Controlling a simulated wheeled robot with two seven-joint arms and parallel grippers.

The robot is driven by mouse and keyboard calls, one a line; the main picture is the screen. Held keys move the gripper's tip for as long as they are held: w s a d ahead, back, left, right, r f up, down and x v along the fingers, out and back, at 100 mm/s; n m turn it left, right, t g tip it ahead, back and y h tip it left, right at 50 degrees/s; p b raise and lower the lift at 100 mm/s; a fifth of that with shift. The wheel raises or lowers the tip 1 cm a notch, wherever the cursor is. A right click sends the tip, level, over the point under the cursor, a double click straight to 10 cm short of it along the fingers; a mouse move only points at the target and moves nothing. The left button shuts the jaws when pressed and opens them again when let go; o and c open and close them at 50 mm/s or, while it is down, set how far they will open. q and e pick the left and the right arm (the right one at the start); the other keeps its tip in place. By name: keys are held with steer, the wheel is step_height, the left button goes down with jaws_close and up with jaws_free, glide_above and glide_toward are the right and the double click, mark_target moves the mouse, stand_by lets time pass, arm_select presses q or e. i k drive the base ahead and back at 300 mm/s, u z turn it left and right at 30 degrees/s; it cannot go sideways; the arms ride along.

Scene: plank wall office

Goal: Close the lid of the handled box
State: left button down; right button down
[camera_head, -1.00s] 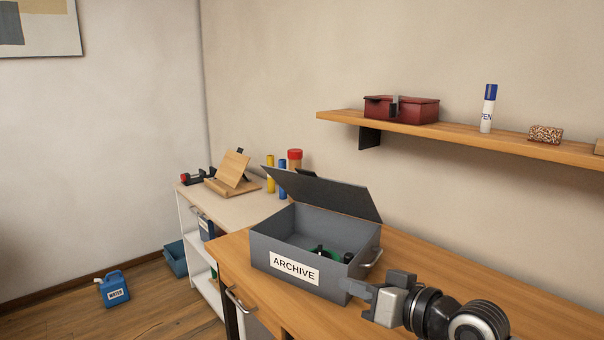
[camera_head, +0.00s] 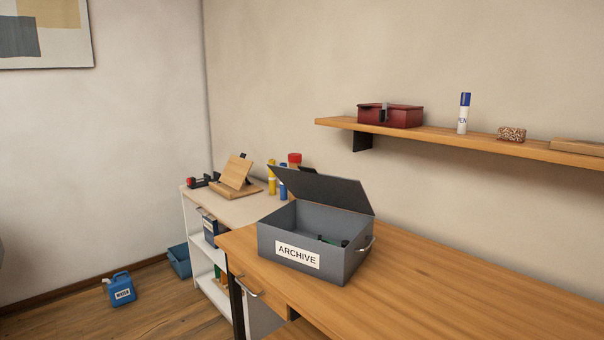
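The handled box (camera_head: 346,266) is a grey box with a white ARCHIVE label on its front. It stands on the wooden desk near the desk's left end. Its dark grey lid (camera_head: 318,189) is hinged at the back and stands open, tilted up. A metal handle (camera_head: 367,245) shows on its right side. Green and dark items (camera_head: 332,241) lie inside, mostly hidden by the front wall. Neither of my grippers is in view.
The wooden desk (camera_head: 460,272) is clear to the right of the box. A wall shelf (camera_head: 480,142) hangs above it, with a red box and a pen bottle. A white shelf unit (camera_head: 196,240) with a wooden stand adjoins at left. A blue canister (camera_head: 121,290) is on the floor.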

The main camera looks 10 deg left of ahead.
mark_target(305, 183)
steer(key=z, duration=0.25)
steer(key=k, duration=0.5)
steer(key=u, duration=1.15)
steer(key=i, duration=1)
steer(key=z, duration=0.85)
steer(key=i, duration=0.75)
steer(key=z, duration=0.7)
